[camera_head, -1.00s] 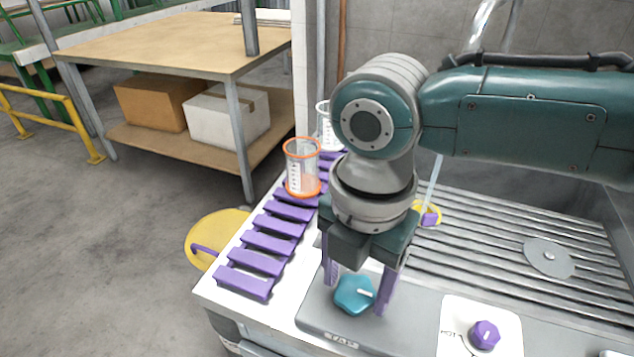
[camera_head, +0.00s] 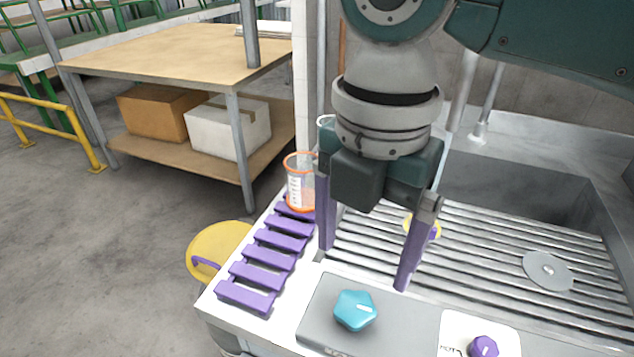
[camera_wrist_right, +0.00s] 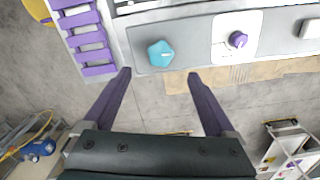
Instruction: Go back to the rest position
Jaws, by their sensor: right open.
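My right gripper (camera_head: 363,268) hangs in the middle of the head view, above the sink's front counter. Its two purple fingers are spread apart with nothing between them. A teal star-shaped knob (camera_head: 355,310) sits on a grey panel below and in front of the fingers, apart from them. In the right wrist view the teal knob (camera_wrist_right: 160,53) lies beyond the open purple fingers (camera_wrist_right: 160,75). My left gripper is not in view.
A purple slatted rack (camera_head: 267,256) with an orange-rimmed beaker (camera_head: 300,183) stands left of the gripper. A purple knob (camera_head: 484,347) is at the front right. The ribbed sink drainer (camera_head: 480,258) lies behind. A wooden table (camera_head: 170,52) stands at the back left.

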